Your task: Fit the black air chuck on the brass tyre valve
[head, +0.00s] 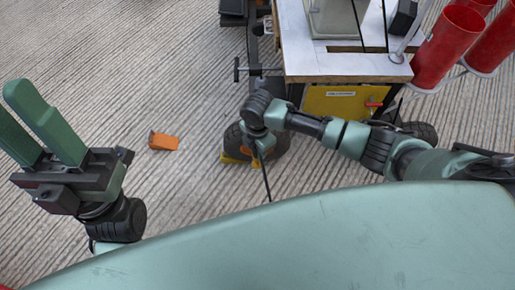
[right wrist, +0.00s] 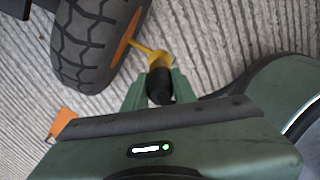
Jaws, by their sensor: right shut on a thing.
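My right gripper (head: 262,146) is down beside the wheel (head: 270,143), below the cart's front. In the right wrist view the gripper (right wrist: 155,88) is shut on the black air chuck (right wrist: 159,84). A yellow stem-like piece (right wrist: 150,54), seemingly the brass valve, runs from the wheel's orange rim to the chuck's far end. Whether the chuck is seated on it or only in line with it, I cannot tell. A black hose (head: 267,182) hangs below the right gripper. My left gripper (head: 15,105) is open and empty at the far left.
The dark tyre (right wrist: 84,45) is close to the right gripper. A cart top (head: 345,66) and red cylinders (head: 447,45) stand behind. Floor between the grippers is mostly free.

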